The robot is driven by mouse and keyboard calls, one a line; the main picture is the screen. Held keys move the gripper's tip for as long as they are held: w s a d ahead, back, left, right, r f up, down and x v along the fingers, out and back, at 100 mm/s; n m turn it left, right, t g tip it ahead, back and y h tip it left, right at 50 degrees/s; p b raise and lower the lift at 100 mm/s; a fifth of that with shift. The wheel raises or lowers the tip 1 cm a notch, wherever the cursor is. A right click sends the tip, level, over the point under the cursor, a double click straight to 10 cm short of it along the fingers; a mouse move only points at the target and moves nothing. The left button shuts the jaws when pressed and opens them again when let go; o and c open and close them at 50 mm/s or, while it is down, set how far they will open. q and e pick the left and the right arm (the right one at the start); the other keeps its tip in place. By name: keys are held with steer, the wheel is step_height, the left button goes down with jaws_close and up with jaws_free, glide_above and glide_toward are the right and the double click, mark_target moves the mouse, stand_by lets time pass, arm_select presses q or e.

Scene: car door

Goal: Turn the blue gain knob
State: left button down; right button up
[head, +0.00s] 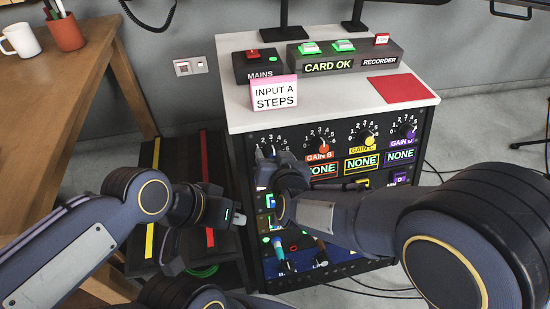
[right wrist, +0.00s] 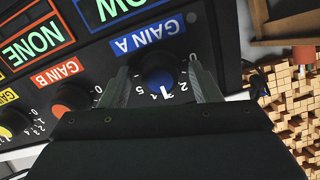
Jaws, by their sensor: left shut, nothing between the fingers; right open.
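My right gripper (right wrist: 158,68) is open, with one finger on each side of the knob. I cannot tell whether the fingers touch it. In the head view my right gripper (head: 274,160) is at the panel's upper left and hides most of this knob. My left gripper (head: 241,219) is shut and empty, left of the panel's lower part.
The orange knob (head: 320,143), yellow knob (head: 362,135) and purple knob (head: 404,131) continue the row. An INPUT A STEPS sign (head: 274,94) and a CARD OK box (head: 340,57) stand on the white top. A wooden table (head: 75,85) is at left.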

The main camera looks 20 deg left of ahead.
steer(key=c, duration=1)
steer(key=shift+f+m+b, duration=0.15)
steer(key=shift+m+b, duration=0.7)
steer(key=shift+m, duration=0.35)
steer(key=shift+m+b, duration=0.85)
steer(key=shift+m, duration=0.75)
